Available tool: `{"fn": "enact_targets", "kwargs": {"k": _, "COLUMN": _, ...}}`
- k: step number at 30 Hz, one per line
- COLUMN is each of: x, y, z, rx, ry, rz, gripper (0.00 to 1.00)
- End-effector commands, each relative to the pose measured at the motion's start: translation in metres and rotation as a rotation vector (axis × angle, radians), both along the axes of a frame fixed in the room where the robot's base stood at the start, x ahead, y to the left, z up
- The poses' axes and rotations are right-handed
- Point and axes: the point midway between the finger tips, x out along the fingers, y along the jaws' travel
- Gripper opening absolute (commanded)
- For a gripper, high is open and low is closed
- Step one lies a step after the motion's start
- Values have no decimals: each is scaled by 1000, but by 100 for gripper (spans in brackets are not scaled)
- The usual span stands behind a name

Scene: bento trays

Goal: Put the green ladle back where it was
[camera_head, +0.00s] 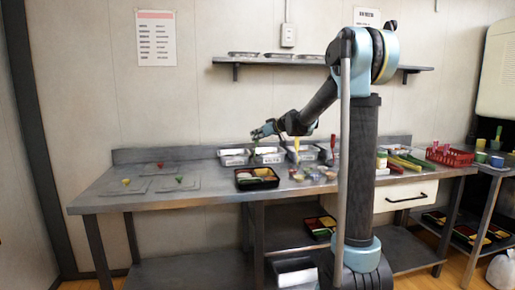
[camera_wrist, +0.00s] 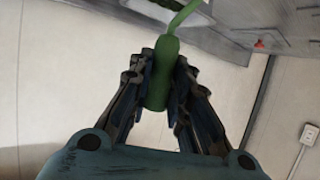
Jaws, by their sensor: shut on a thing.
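My gripper (camera_head: 262,132) is shut on the handle of the green ladle (camera_wrist: 160,72) above the back of the steel table. In the wrist view my gripper (camera_wrist: 158,78) has a finger on each side of the handle. The ladle's thin shaft runs to the top edge, and its bowl is out of view. In the head view the green ladle (camera_head: 254,146) hangs over the metal pans at the back, between the left pan (camera_head: 234,161) and the middle pan (camera_head: 270,159). I cannot tell whether its lower end is inside a pan.
A yellow-handled ladle (camera_head: 297,145) and a red-handled one (camera_head: 333,142) stand at pans to the right. A black bento tray (camera_head: 257,186) sits in front, with small bowls (camera_head: 312,174) beside it. A wall shelf (camera_head: 320,65) is above.

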Motion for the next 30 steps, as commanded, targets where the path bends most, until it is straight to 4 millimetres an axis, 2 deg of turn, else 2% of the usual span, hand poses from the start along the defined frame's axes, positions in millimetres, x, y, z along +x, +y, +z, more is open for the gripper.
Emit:
{"fn": "enact_targets", "kwargs": {"k": 11, "x": 1, "y": -1, "z": -39, "rx": 0, "ry": 0, "rz": -2, "gripper": 0}}
{"fn": "enact_targets", "kwargs": {"k": 20, "x": 1, "y": -1, "z": -42, "rx": 0, "ry": 0, "rz": -2, "gripper": 0}}
{"fn": "enact_targets", "kwargs": {"k": 21, "x": 1, "y": -1, "z": -42, "rx": 0, "ry": 0, "rz": -1, "gripper": 20}}
{"fn": "enact_targets", "kwargs": {"k": 24, "x": 0, "y": -1, "z": -42, "rx": 0, "ry": 0, "rz": -1, "gripper": 38}}
{"fn": "enact_targets", "kwargs": {"k": 30, "x": 0, "y": -1, "z": -42, "rx": 0, "ry": 0, "rz": -1, "gripper": 38}}
